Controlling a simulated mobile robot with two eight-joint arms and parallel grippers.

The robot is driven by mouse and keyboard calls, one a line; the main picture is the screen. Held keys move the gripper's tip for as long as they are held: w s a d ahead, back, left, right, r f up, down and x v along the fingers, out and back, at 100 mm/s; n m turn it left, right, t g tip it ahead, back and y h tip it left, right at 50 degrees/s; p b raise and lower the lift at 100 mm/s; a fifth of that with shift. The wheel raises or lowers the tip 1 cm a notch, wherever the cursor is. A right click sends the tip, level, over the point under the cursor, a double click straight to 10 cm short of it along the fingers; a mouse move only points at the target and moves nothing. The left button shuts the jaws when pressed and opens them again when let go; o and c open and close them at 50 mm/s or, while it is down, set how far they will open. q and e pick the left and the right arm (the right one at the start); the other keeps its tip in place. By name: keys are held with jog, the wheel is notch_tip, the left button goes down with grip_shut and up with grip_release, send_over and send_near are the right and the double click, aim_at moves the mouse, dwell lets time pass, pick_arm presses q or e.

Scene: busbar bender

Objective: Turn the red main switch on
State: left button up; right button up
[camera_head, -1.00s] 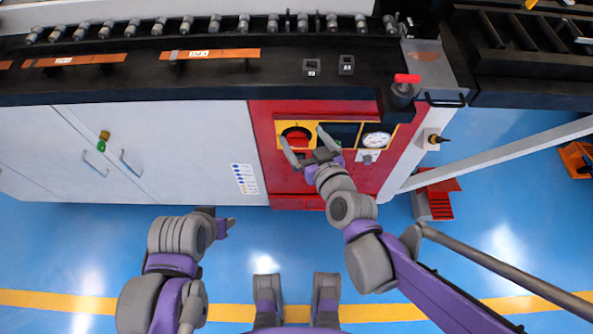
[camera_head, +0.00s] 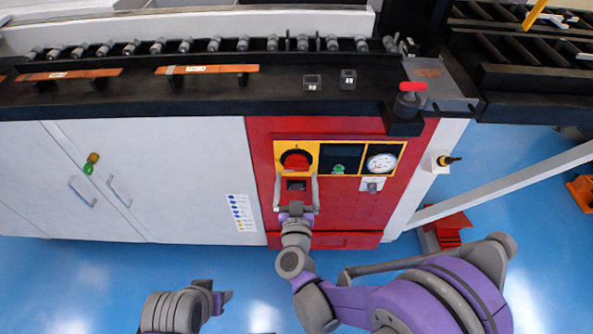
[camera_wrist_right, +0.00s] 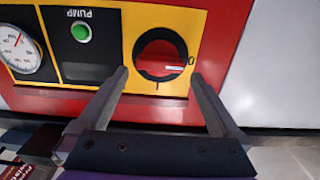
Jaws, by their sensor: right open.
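The red main switch (camera_head: 296,160) is a round red knob in a black ring on a yellow plate, at the left of the red panel. In the right wrist view the knob (camera_wrist_right: 160,58) has a white mark pointing towards the "O" at its right; an "I" is marked below it. My right gripper (camera_head: 296,180) is open and empty, just below the switch, with one finger to each side. In the wrist view its fingertips (camera_wrist_right: 159,76) straddle the knob's lower edge, and no contact is visible. My left gripper (camera_head: 222,297) hangs low, away from the panel.
A green pump button (camera_head: 339,169) and a white gauge (camera_head: 381,163) sit right of the switch. A white cabinet door (camera_head: 180,180) lies to the left.

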aim_at(296, 169)
jog(key=shift+w, duration=1.95)
jog(key=c, duration=1.1)
